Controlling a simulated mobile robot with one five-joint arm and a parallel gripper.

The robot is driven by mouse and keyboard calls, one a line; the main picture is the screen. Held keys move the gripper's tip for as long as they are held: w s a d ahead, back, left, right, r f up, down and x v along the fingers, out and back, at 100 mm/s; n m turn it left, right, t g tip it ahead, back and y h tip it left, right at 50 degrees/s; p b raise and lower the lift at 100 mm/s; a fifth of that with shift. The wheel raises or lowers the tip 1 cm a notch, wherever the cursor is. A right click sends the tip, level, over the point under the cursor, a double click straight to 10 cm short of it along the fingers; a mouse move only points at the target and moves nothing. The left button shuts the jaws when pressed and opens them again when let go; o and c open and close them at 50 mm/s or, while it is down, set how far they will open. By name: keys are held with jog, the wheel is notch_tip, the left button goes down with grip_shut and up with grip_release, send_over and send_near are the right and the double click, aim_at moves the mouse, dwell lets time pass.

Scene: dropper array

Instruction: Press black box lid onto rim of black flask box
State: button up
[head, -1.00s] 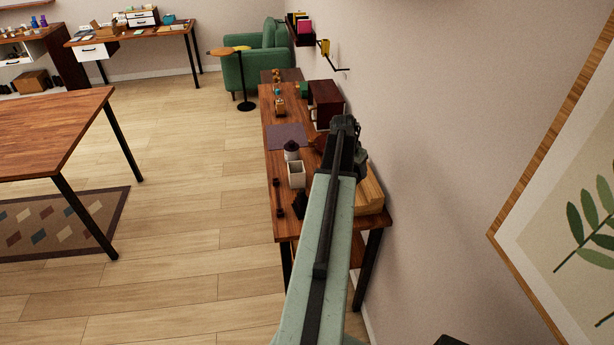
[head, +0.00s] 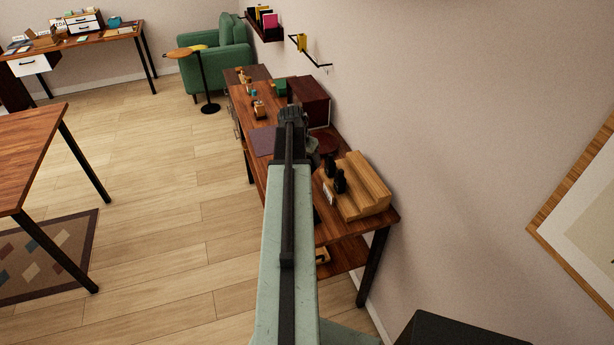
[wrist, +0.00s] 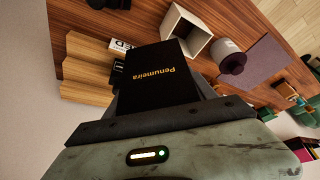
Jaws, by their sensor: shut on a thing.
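A black box piece lettered "Penumeira" (wrist: 158,82), which looks like the black box lid, is held at my gripper (wrist: 165,110) in the wrist view. My gripper is shut on it, above the wooden table (wrist: 165,15). In the head view my gripper (head: 292,115) is over the long table, and the held piece is hidden. I cannot pick out the black flask box for certain; the held piece and my arm hide part of the table. Small black objects (head: 340,181) stand by the wooden rack in the head view.
A white open box (wrist: 187,31) lies just beyond the held piece, beside a grey jar with a dark top (wrist: 232,62). A stepped wooden rack (head: 362,190) stands at the table's near end by the wall. A purple mat (head: 262,141) and dark red box (head: 309,101) are farther along.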

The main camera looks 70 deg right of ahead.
jog(key=s+a+m+g, duration=0.1)
jog(key=s+a+m, duration=0.1)
jog(key=a+m, duration=0.1)
jog(key=s+a+r+m+g+y+p, duration=0.1)
jog(key=s+a+m, duration=0.2)
jog(key=a, duration=0.3)
jog(key=shift+s+a+r, duration=0.15)
jog(key=shift+a+r, duration=0.1)
jog(key=shift+a, duration=0.05)
jog(key=shift+f, duration=0.1)
notch_tip(320, 180, down, 4)
jog(key=b, duration=0.3)
jog(key=shift+b, duration=0.4)
jog(key=shift+f, duration=0.1)
dwell(0.4)
jog(key=shift+f+b, duration=0.35)
jog(key=shift+b, duration=0.05)
jog(key=shift+f, duration=0.25)
jog(key=shift+f+b, duration=4.25)
jog(key=shift+b, duration=0.25)
